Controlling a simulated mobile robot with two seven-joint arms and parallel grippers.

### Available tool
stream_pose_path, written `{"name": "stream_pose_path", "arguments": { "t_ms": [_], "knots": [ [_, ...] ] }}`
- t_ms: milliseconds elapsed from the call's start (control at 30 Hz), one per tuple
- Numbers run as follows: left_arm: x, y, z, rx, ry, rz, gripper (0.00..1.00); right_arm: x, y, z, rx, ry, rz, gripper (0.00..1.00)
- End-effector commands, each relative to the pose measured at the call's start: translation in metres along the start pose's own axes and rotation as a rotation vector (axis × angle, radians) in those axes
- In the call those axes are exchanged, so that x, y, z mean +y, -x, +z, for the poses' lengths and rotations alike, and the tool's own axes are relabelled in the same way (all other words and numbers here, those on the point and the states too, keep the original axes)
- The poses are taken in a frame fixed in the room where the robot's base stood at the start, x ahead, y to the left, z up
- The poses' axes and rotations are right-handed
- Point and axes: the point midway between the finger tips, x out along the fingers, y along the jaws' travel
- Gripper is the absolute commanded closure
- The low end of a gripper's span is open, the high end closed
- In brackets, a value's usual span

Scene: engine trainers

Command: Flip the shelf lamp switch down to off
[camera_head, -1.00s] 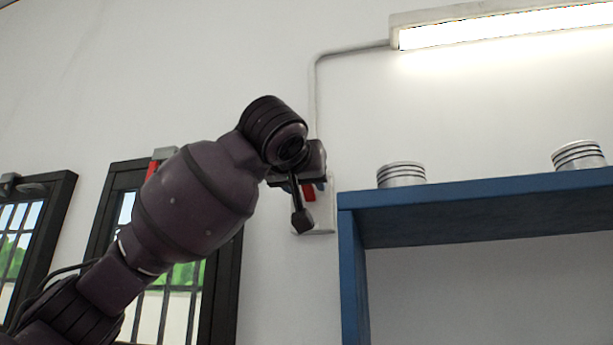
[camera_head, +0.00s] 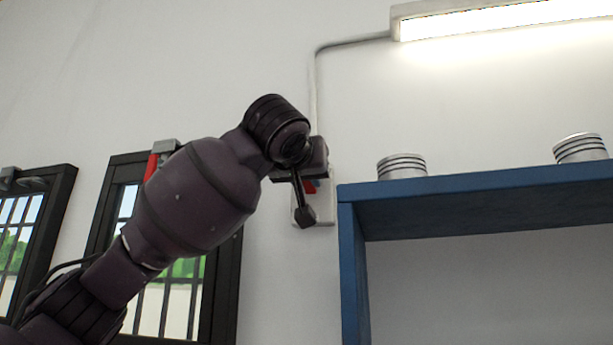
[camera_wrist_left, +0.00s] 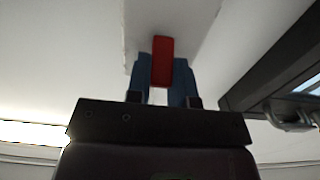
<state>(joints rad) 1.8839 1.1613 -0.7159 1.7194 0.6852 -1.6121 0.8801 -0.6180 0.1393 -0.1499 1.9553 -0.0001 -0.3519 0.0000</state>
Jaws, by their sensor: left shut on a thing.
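The white switch plate (camera_head: 326,208) is on the wall left of the blue shelf, mostly hidden behind my left gripper (camera_head: 312,187). Its red switch lever (camera_wrist_left: 162,62) shows in the left wrist view between the two blue fingers of my left gripper (camera_wrist_left: 165,80). The fingers are closed on the lever's sides. In the head view only a small red part of the lever shows beside the gripper. The shelf lamp (camera_head: 500,18) at the upper right is lit. My right gripper is in neither view.
A blue shelf (camera_head: 470,190) stands right of the switch, with metal pistons (camera_head: 401,166) on top. A grey conduit (camera_head: 313,90) runs from the lamp down toward the switch. Dark-framed barred windows (camera_head: 120,190) are at the left.

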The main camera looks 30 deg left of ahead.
Motion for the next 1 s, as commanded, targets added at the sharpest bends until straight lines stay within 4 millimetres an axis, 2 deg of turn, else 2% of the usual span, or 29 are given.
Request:
{"name": "stream_pose_path", "arguments": {
  "t_ms": [267, 667, 1000],
  "knots": [
    [0.001, 0.001, 0.008, 0.067, 0.002, 0.002, 1.0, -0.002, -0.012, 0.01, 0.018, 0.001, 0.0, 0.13],
    [0.001, 0.001, 0.019, 0.269, 0.001, 0.002, 1.0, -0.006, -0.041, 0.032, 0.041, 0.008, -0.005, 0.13],
    [0.001, -0.001, 0.031, 0.526, 0.001, 0.001, 1.0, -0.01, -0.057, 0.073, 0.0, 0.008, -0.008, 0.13]
  ]
}}
